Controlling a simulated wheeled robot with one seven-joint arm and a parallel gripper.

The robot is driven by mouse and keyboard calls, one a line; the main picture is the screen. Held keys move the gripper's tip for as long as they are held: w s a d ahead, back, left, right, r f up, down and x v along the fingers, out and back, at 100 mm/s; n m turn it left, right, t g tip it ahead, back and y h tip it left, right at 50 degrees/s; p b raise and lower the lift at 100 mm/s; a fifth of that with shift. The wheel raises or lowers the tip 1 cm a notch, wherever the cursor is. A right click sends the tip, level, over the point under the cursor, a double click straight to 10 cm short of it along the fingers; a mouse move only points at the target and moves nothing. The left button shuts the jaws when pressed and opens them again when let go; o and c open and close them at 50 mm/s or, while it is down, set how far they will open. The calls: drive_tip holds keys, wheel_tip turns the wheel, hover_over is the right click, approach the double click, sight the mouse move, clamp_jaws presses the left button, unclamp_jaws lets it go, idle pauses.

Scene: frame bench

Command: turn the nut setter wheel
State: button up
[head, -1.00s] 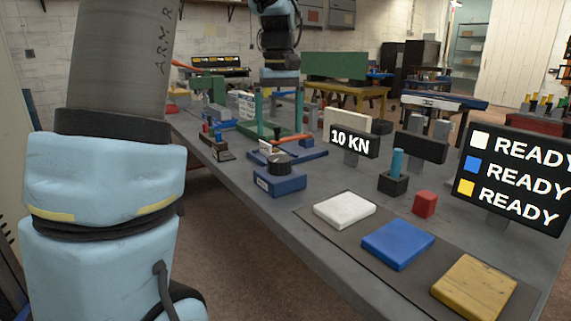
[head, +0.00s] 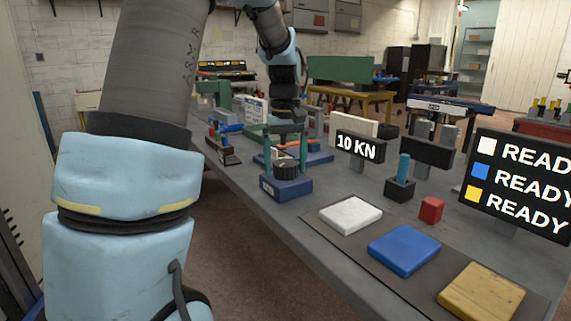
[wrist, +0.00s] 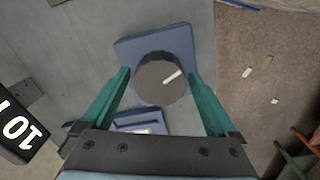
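The nut setter wheel is a dark round knob (head: 287,173) on a blue box (head: 287,191) with a small label, near the bench's front edge. In the wrist view the knob (wrist: 155,88) shows a white mark pointing to the upper right, on the blue base (wrist: 183,42). My gripper (head: 285,165) points down over it. In the wrist view my gripper (wrist: 157,72) is open, with one teal finger on each side of the knob. The right finger looks close to the knob; I cannot tell whether either finger touches it.
A "10 KN" sign (head: 360,147) stands right of the box. Beyond it are a block with a blue peg (head: 400,188), a red cube (head: 430,210), white (head: 350,215), blue (head: 404,250) and yellow (head: 480,292) pads, and a "READY" display (head: 520,185). Tools crowd the bench behind.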

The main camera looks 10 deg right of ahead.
sight(285, 163)
drive_tip(key=c, duration=1.2)
drive_tip(key=shift+o, duration=0.2)
drive_tip(key=shift+r+m+p, duration=0.2)
drive_tip(key=shift+m+p, duration=0.4)
drive_tip(key=shift+m, duration=0.2)
drive_tip(key=shift+f+m+p, duration=0.2)
drive_tip(key=shift+m+p, duration=0.3)
drive_tip(key=shift+m, duration=0.9)
drive_tip(key=o, duration=1.3)
wheel_tip(285, 163, up, 11)
drive_tip(key=shift+f, duration=0.1)
